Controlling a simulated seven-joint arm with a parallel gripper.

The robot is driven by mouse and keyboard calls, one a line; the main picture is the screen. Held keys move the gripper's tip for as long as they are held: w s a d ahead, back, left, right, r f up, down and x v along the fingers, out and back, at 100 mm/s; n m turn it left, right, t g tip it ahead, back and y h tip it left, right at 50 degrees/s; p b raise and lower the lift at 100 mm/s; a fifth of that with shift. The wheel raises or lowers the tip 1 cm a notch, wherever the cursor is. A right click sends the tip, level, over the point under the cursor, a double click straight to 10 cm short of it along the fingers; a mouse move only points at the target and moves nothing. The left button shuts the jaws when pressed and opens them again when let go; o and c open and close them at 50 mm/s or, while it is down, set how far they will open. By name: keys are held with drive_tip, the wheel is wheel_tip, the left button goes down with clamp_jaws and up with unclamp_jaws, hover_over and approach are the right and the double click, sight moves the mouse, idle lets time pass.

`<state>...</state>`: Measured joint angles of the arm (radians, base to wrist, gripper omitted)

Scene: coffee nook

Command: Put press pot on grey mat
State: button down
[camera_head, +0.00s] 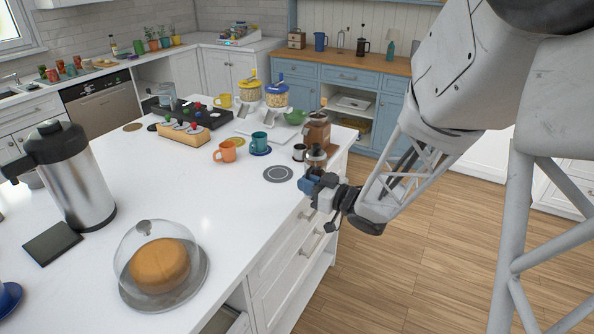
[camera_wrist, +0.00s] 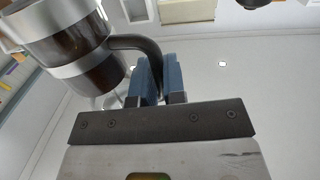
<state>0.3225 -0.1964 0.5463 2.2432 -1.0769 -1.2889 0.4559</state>
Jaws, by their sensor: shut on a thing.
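The press pot (camera_head: 316,157) is a small glass pot with dark contents and metal bands, near the right edge of the white island. In the wrist view, the press pot (camera_wrist: 75,50) fills the upper left, tilted in the picture, with its dark curved handle towards the fingers. My gripper (camera_head: 308,185) is shut on that handle; its blue fingers (camera_wrist: 158,75) show on both sides of it. I cannot tell whether the pot's base touches the counter. The grey mat (camera_head: 278,174), a round disc with a pale ring, lies bare just left of my gripper.
Orange (camera_head: 227,152) and teal (camera_head: 259,142) mugs are further left. A glass-domed cake (camera_head: 160,262) stands in front. The counter between the cake and the grey mat is clear.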

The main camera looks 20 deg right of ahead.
drive_tip(key=w+f, duration=0.1)
drive_tip(key=w, duration=1.1)
drive_tip(key=shift+w+d, duration=0.15)
drive_tip(key=shift+d, duration=0.2)
drive_tip(key=shift+w+f, duration=0.45)
drive_tip(key=shift+f, duration=0.4)
drive_tip(key=shift+w+f, duration=0.45)
drive_tip(key=shift+f, duration=0.4)
drive_tip(key=shift+f, duration=0.3)
drive_tip(key=c, duration=1.2)
unclamp_jaws()
drive_tip(key=shift+d, duration=0.1)
drive_tip(key=v, duration=0.7)
drive_tip(key=shift+s+d+r, duration=0.2)
drive_tip(key=shift+s+d, duration=0.05)
drive_tip(key=shift+d, duration=0.1)
